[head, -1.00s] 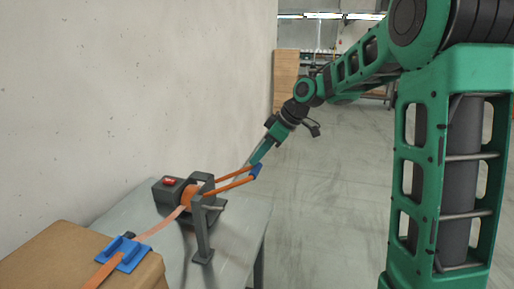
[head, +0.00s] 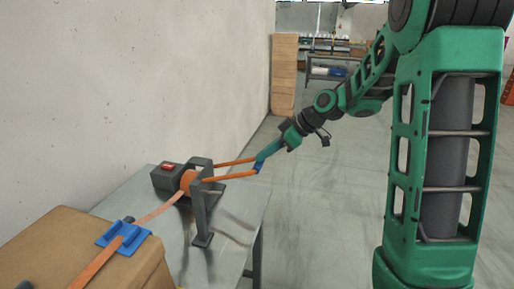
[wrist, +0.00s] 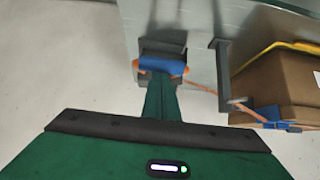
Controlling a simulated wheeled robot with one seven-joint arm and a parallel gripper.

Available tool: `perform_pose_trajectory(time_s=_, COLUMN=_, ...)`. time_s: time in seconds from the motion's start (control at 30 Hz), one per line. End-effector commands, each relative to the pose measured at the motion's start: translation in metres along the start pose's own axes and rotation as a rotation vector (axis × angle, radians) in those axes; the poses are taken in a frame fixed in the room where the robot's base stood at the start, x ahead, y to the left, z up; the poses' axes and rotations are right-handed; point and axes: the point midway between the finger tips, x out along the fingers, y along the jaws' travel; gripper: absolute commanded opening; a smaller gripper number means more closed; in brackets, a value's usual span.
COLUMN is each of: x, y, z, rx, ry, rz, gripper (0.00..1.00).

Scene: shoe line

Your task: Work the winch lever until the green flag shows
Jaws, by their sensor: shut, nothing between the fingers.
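The winch (head: 201,213) stands on a grey metal table, with an orange drum (head: 187,181) in its dark frame. Its lever has two orange arms (head: 232,179) joined by a blue grip bar (head: 259,167), sticking out to the right, slightly raised. A red flag (head: 168,166) shows on the dark box (head: 163,180) beside the drum; no green is visible there. My gripper (head: 265,154) is shut and empty, its tip at the blue bar from above. In the wrist view the fingers (wrist: 161,88) reach the blue bar (wrist: 163,64); whether they touch is unclear.
An orange strap (head: 160,210) runs from the drum to a cardboard box (head: 60,244) with a blue corner piece (head: 123,235). A concrete wall (head: 130,80) stands close on the left. The floor right of the table (head: 230,240) is clear.

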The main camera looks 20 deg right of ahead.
Motion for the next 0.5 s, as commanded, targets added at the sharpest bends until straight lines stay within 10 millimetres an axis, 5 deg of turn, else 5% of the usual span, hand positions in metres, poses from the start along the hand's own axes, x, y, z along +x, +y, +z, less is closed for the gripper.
perform_pose_trajectory(time_s=0.5, x=0.032, y=0.0, z=0.069, rx=0.003, ry=0.182, rz=-0.002, gripper=0.0)
